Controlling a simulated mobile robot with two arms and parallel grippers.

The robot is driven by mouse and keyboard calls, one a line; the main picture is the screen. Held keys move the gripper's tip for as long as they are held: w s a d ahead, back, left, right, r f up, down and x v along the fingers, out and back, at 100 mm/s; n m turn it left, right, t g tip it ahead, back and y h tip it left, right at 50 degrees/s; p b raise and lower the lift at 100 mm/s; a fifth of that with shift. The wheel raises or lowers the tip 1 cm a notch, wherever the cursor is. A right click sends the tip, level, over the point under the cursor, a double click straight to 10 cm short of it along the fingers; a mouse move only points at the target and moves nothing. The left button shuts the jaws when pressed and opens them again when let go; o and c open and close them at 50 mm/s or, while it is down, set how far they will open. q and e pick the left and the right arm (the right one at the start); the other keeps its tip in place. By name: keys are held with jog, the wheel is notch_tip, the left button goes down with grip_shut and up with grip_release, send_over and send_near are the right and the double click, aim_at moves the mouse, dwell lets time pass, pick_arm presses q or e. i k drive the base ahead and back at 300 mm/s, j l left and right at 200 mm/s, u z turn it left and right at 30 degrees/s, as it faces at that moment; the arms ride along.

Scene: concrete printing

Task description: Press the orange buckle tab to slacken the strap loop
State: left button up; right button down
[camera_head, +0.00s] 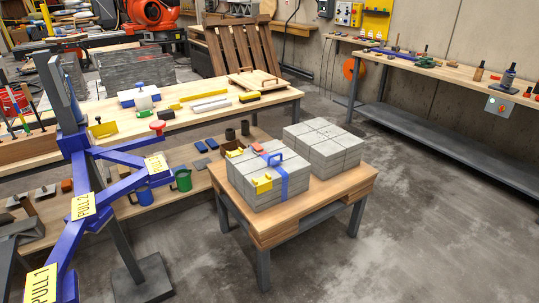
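A block of grey concrete pieces (245,190) sits on the left part of a small wooden table (330,205). A blue strap (284,186) runs over its top and down its front side. A blue loop (276,158) stands up on top of the block. A small orange tab (258,147) shows on top, behind and left of the loop. It is too small to tell whether it is pressed. Yellow pieces (262,184) sit at the block's front edge. Neither of my grippers is in view, and nothing touches the strap or tab.
A second grey block (323,145) stands behind right on the same table. A blue stand (120,185) with yellow PULL labels fills the left. A long workbench (185,120) with tools lies behind. The concrete floor (430,220) at right is clear.

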aim_at(257, 146)
jog(key=l+u, duration=0.1)
jog(key=u, duration=0.3)
jog(key=i+l+u, duration=0.1)
jog(key=u, duration=0.3)
jog(key=l+u, duration=0.2)
jog(key=u, duration=0.2)
jog(key=l+u, duration=0.25)
jog(key=l, duration=0.4)
jog(key=l+u, duration=0.2)
jog(key=l, duration=0.45)
jog(key=l+u, duration=0.25)
jog(key=l, duration=0.4)
jog(key=k+l+u, duration=0.2)
jog(key=l, duration=0.85)
jog(key=k+l, duration=0.15)
jog(key=l, duration=0.65)
jog(key=k+u, duration=0.05)
